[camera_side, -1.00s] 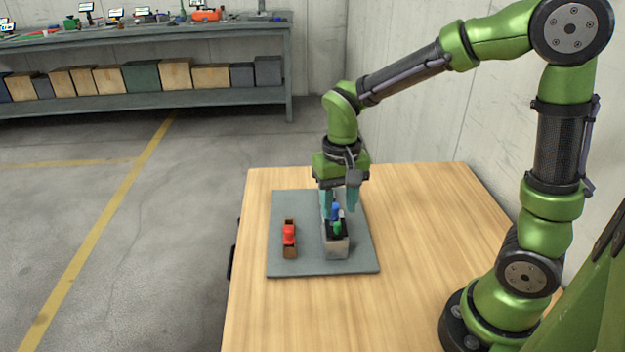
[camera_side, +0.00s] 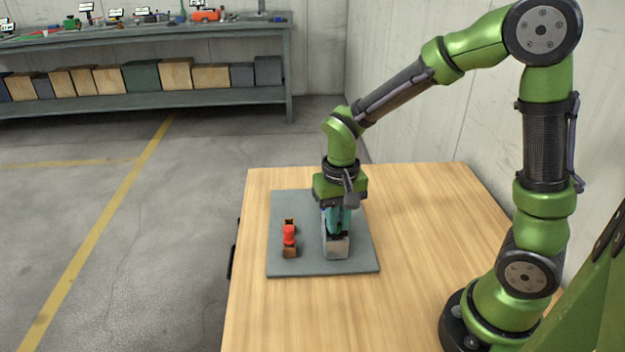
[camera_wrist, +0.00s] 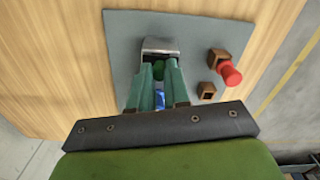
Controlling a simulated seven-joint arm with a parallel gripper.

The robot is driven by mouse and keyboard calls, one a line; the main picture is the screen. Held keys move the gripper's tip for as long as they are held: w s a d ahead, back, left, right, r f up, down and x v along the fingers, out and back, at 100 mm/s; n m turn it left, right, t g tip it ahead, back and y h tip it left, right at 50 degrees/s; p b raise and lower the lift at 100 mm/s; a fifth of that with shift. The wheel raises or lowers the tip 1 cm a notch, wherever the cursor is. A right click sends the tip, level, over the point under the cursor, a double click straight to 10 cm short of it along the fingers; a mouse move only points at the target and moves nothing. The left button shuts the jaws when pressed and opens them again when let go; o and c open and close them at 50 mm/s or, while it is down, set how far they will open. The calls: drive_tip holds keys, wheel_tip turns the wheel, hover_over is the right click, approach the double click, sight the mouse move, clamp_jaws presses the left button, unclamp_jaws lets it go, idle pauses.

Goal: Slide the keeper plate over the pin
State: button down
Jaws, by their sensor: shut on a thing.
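A grey block (camera_side: 336,246) with a dark top stands on the grey mat; its metal end (camera_wrist: 160,45) also shows in the wrist view. My gripper (camera_side: 337,229) is down at the top of the block. In the wrist view its teal fingers (camera_wrist: 158,68) are shut on a small green piece (camera_wrist: 158,71). A blue part (camera_wrist: 160,99) shows between the fingers, behind the green piece. The fingers largely hide these parts, so I cannot make out which is the keeper plate or the pin, or how they fit together.
A red part (camera_side: 289,235) sits at a brown holder (camera_side: 290,252) left of the block, on the grey mat (camera_side: 308,266). The wooden table (camera_side: 430,240) is clear to the right. A shelf bench (camera_side: 150,100) stands far behind.

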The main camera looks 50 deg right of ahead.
drive_tip(key=shift+w+d, duration=1.05)
drive_tip(key=shift+d, duration=0.05)
drive_tip(key=c, duration=1.1)
unclamp_jaws()
drive_tip(key=shift+a, duration=0.1)
wheel_tip(320, 180, up, 17)
drive_tip(key=s+a+f+n+t+y, duration=0.1)
drive_tip(key=s+a+n+t+y, duration=0.1)
drive_tip(key=s+t, duration=0.5)
drive_tip(key=s+a, duration=0.1)
drive_tip(key=s, duration=0.3)
drive_tip(key=shift+s+f, duration=0.2)
drive_tip(key=shift+f, duration=0.1)
